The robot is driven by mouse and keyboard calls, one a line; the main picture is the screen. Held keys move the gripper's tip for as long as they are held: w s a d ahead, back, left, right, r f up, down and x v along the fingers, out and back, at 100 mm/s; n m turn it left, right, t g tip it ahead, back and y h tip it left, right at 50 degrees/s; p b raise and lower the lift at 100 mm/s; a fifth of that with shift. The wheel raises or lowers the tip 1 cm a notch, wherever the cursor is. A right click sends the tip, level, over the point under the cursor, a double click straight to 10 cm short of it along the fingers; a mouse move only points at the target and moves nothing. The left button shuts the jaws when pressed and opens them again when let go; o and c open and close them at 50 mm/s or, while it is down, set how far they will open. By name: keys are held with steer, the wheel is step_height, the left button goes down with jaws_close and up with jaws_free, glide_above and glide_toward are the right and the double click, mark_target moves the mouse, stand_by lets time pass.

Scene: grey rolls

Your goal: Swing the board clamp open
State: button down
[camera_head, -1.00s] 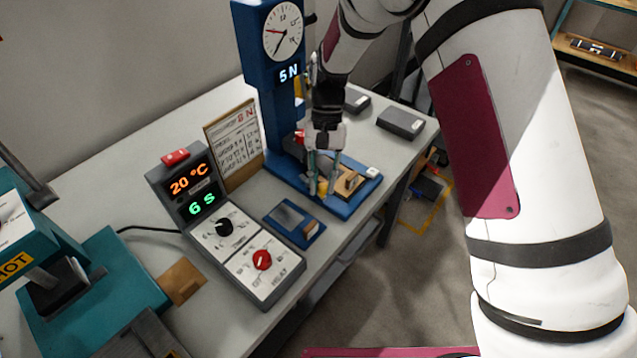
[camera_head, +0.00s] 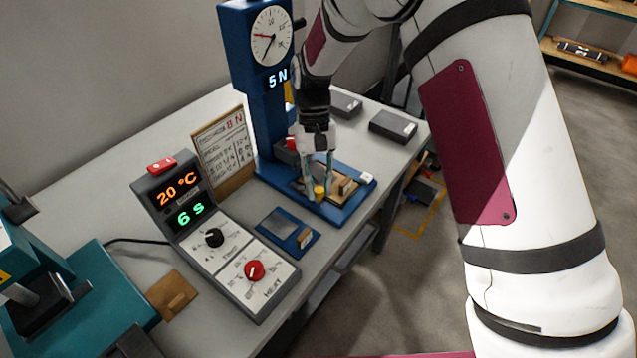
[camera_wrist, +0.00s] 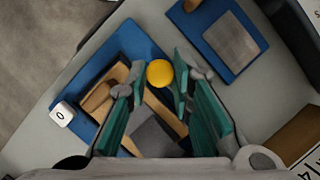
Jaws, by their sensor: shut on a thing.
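The blue force stand (camera_head: 265,105) stands on the bench, with a round dial and a "5 N" readout. On its blue base (camera_head: 345,211) is the board clamp, with tan wooden parts (camera_head: 344,186) and a yellow knob (camera_head: 320,192). My gripper (camera_head: 318,181) reaches down from above with its teal fingers at the knob. In the wrist view the yellow knob (camera_wrist: 159,73) sits between the fingertips (camera_wrist: 158,80), and the gripper is shut on it. A grey flat piece (camera_wrist: 153,136) lies beside the tan bars, partly hidden by the fingers.
A control box (camera_head: 215,238) reads "20 °C" and "6 S". A small blue plate (camera_head: 287,231) with a grey pad lies before the stand. A notice board (camera_head: 222,150) leans behind. Grey boxes (camera_head: 393,126) sit at the back right. A teal machine (camera_head: 85,290) is at left.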

steer(key=c, duration=1.4)
jaws_free()
steer(key=v, duration=1.2)
steer(key=shift+r, duration=0.1)
